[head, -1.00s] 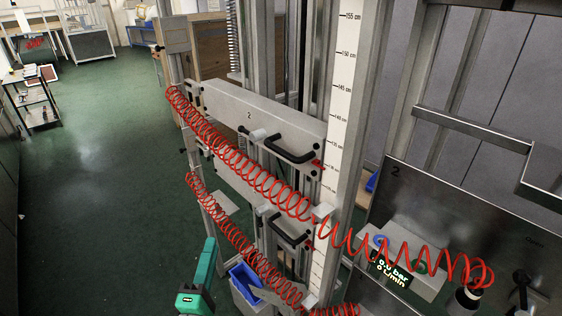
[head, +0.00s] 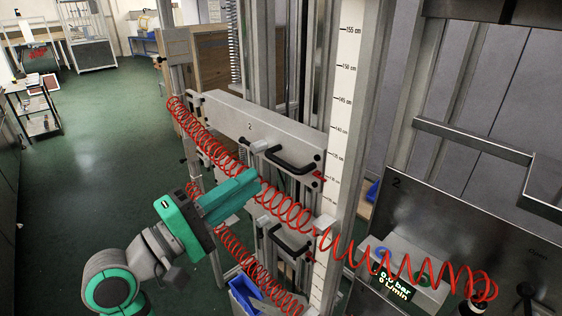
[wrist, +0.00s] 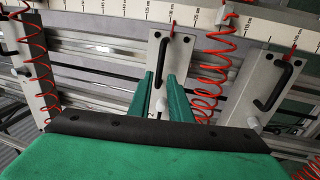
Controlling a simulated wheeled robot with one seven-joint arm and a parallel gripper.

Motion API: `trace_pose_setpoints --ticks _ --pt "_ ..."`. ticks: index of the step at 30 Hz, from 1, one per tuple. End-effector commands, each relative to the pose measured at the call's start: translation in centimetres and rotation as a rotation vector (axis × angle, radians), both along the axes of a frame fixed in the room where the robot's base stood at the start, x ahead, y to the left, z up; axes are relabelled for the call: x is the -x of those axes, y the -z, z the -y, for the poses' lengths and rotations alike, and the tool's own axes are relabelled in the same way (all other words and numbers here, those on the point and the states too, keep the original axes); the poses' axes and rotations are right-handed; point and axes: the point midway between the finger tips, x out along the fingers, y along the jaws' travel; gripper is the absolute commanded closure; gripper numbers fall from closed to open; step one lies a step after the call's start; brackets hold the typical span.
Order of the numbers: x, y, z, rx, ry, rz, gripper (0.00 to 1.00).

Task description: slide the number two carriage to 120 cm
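The number two carriage (head: 225,110) is a pale grey plate marked 2 on the upright frame in the head view. Its black handle (head: 290,158) is at the right end, beside a white knob. In the wrist view the two fingers (wrist: 160,80) are parted, in front of a carriage plate (wrist: 165,50) with a black handle. Nothing shows held.
A lower carriage with a black handle (head: 287,240) hangs below, partly hidden by my arm and hoses. Coiled red hoses (head: 380,260) cross in front of the frame. A blue bin (head: 243,296) stands beneath. The green floor (head: 90,150) at left is open.

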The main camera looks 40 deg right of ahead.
Motion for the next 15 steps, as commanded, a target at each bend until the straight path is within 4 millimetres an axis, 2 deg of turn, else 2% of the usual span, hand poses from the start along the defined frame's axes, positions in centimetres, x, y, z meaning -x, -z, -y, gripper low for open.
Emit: trace_pose_setpoints --ticks 9,15 --pt "-0.3 -1.0 5.6 0.001 0.003 0.002 0.82" --pt "-0.6 -1.5 8.1 0.001 0.001 0.000 0.82"
